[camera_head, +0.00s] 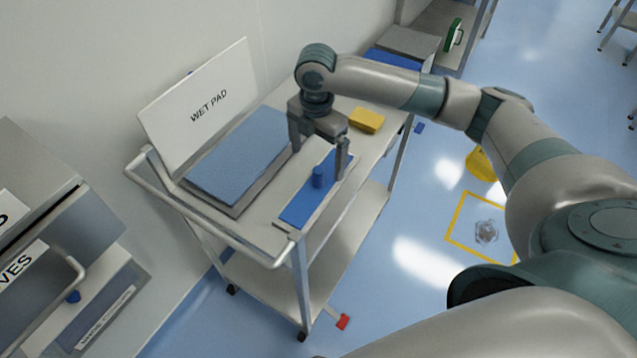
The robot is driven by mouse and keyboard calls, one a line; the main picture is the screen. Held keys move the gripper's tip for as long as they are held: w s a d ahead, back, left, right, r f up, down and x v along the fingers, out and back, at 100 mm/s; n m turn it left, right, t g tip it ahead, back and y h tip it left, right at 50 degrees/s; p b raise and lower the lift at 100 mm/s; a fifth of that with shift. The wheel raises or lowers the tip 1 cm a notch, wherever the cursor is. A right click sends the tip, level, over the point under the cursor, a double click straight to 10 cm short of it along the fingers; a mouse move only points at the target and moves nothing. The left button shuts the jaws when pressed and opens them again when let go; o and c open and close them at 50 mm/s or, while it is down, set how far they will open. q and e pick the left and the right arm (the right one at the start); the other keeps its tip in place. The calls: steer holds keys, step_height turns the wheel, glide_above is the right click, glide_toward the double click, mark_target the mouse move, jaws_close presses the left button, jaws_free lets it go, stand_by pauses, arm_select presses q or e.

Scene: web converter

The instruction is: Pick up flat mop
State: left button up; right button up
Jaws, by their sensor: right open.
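The flat mop (300,208) is a long, narrow blue plate with a short blue upright knob, lying on the top shelf of a metal cart (255,222) near its front right edge. My right gripper (318,162) points down above the mop, its two fingers apart and empty. One finger is to the left of the mop, the other over its far right part. The knob stands just below the gap between the fingers in the picture; whether it is between them in depth I cannot tell. My left gripper is not in view.
A blue pad stack (240,160) lies left of the mop, before a white "WET PAD" sign (200,105). A yellow block (366,120) lies behind the gripper. The cart has a raised handle rail (200,222). A cabinet (60,200) stands at left; open floor lies right.

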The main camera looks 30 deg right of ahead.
mark_target(318, 169)
steer(key=shift+f+p, duration=0.3)
steer(key=shift+f, duration=1.5)
steer(key=shift+s+f+p, duration=0.2)
steer(key=shift+f+p, duration=0.15)
steer(key=shift+f, duration=0.1)
steer(key=f+p, duration=0.1)
steer(key=f, duration=0.2)
steer(key=shift+s, duration=0.2)
steer(key=shift+f, duration=0.65)
steer(key=c, duration=1.3)
